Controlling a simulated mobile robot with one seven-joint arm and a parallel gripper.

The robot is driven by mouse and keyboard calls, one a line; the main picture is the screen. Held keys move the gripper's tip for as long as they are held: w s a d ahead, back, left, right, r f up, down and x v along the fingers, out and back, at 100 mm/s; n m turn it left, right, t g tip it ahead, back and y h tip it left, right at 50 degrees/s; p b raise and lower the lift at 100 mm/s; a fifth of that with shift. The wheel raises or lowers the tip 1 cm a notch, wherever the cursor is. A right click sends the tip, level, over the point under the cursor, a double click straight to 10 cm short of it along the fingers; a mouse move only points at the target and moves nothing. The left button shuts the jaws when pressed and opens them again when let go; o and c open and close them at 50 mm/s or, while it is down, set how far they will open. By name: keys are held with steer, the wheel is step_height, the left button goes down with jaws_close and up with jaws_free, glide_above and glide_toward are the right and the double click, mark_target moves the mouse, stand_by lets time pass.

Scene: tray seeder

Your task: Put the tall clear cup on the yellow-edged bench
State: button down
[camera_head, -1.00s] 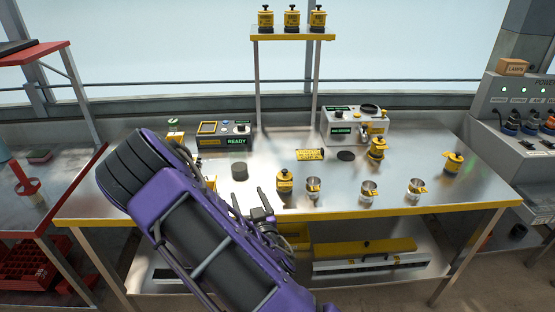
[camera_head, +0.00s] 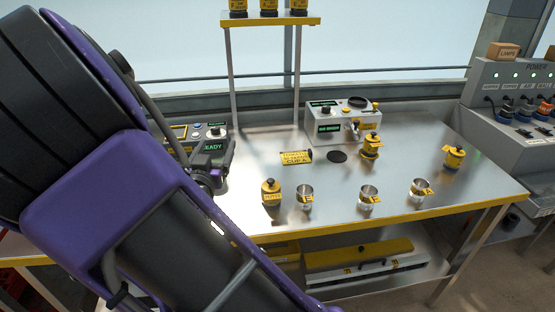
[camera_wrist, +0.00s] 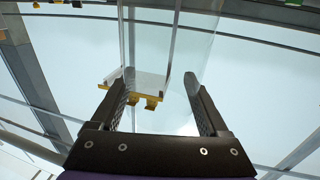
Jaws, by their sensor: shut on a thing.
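The yellow-edged bench (camera_head: 420,160) fills the middle of the head view, with a bare metal top and a yellow front rim. My gripper (camera_head: 222,165) is over its left part, partly behind my own arm. In the wrist view my gripper (camera_wrist: 160,90) has its two fingers apart, shut on a see-through thing, seemingly the tall clear cup (camera_wrist: 195,45). Its faint edges run up between and past the fingers. I cannot make out the cup in the head view, nor how far its base is from the bench.
Small metal cups (camera_head: 305,197) and yellow pots (camera_head: 271,193) stand along the front of the bench. A grey device (camera_head: 340,118) and a yellow sign (camera_head: 296,157) are behind. A raised shelf (camera_head: 271,21) stands at the back. The bench's right middle has clear room.

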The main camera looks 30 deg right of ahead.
steer(key=shift+w+d+f, duration=0.2)
steer(key=shift+f, duration=0.2)
step_height(320, 180, down, 9)
steer(key=b, duration=0.3)
steer(key=shift+f, duration=0.1)
steer(key=shift+f, duration=0.1)
steer(key=shift+f+b, duration=0.15)
steer(key=shift+b, duration=0.15)
jaws_free()
